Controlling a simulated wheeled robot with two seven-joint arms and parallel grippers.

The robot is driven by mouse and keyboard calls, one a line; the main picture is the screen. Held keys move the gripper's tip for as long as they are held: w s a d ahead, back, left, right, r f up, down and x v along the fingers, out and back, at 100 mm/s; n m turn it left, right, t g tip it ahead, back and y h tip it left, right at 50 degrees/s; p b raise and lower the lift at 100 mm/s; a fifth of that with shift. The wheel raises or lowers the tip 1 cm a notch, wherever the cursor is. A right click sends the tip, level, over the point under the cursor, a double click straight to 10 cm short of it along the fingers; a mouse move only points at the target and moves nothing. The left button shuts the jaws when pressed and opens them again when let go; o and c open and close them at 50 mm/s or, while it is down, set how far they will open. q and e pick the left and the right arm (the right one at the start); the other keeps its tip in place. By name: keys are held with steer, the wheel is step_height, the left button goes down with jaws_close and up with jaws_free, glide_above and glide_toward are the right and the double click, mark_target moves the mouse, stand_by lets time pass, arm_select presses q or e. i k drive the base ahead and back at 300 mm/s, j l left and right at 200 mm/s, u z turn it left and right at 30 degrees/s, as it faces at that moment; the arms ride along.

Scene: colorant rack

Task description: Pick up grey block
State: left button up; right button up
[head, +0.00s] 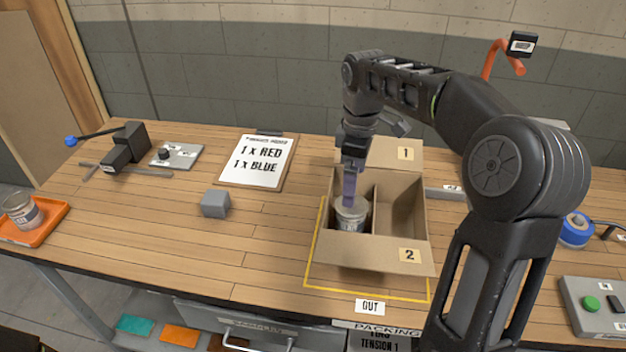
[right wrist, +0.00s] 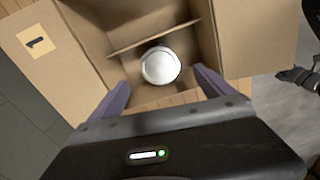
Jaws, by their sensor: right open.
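The grey block (head: 215,203) sits on the wooden table, left of the cardboard box and in front of the clipboard. My right gripper (head: 350,190) points down over the left compartment of the open cardboard box (head: 385,252). A can with a silver lid (head: 351,213) stands in that compartment, just below the fingers. In the right wrist view the gripper (right wrist: 160,90) is open, with the can's lid (right wrist: 160,65) showing beyond and between the two purple fingers. The block is not in the right wrist view. My left gripper is not in view.
A clipboard (head: 257,161) reads 1 x RED, 1 x BLUE. A black device (head: 124,148) stands at the back left. Table around the block is clear. A blue round item (head: 576,230) and button panel (head: 597,305) are right.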

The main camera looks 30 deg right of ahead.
mark_target(215, 202)
steer(key=i+j, duration=0.95)
steer(key=j, duration=0.15)
